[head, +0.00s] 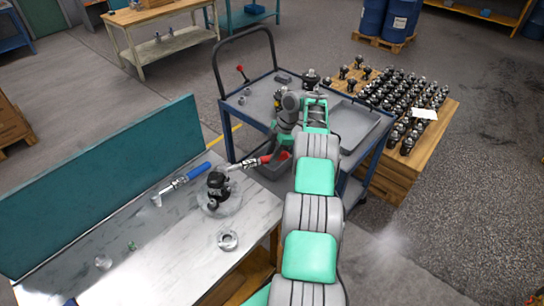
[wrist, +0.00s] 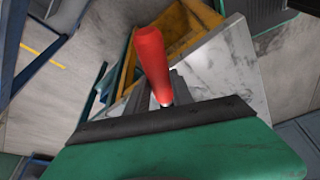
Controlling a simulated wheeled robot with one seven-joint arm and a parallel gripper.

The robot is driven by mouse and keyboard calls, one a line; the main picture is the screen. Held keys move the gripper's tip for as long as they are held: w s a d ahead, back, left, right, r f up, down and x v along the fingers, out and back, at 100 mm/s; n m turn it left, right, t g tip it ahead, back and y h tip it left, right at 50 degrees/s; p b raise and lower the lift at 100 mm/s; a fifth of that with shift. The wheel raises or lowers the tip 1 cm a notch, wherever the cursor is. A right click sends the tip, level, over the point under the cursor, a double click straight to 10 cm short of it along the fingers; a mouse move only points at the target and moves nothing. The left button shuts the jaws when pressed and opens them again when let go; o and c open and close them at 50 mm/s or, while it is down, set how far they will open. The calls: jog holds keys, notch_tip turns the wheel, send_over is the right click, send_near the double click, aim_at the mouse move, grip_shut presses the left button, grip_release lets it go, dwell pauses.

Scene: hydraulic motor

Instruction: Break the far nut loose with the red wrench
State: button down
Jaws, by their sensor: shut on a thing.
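The red wrench shows its red handle (head: 266,158) at my gripper (head: 279,153), with its metal end (head: 243,164) pointing left to the motor. In the wrist view the red handle (wrist: 152,55) stands out from between the jaws, which are mostly hidden behind my gripper's body. The dark hydraulic motor (head: 216,188) stands upright on a round pale base on the workbench. The wrench's metal end reaches the motor's upper side. The nuts are too small to make out, so I cannot tell whether the wrench is seated on one.
A blue-handled tool (head: 190,175) lies on the workbench (head: 175,250) behind the motor. A metal ring (head: 228,240) lies nearer. A teal panel (head: 110,185) closes the bench's back.

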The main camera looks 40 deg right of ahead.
jog(key=shift+s+a+f+b, duration=0.25)
jog(key=shift+s+f+b, duration=0.3)
jog(key=shift+b, duration=0.65)
jog(key=shift+r, duration=0.2)
jog(key=shift+w+d+r+p, duration=0.1)
jog(key=shift+w+r+p, duration=0.1)
jog(key=shift+r+p, duration=0.85)
jog(key=shift+b, duration=0.35)
jog(key=b, duration=0.2)
jog(key=shift+s+f+b, duration=0.1)
jog(key=shift+f+b, duration=0.15)
jog(key=shift+b, duration=0.15)
jog(key=s+a+m+t+b, duration=0.1)
jog(key=s+a+m+b, duration=0.2)
jog(key=b, duration=1.4)
jog(key=s+m, duration=0.1)
jog(key=s, duration=0.2)
jog(key=shift+s+a+r+m+h, duration=0.15)
jog(key=shift+a+r+m+h, duration=0.15)
jog(key=shift+a+r+h, duration=0.1)
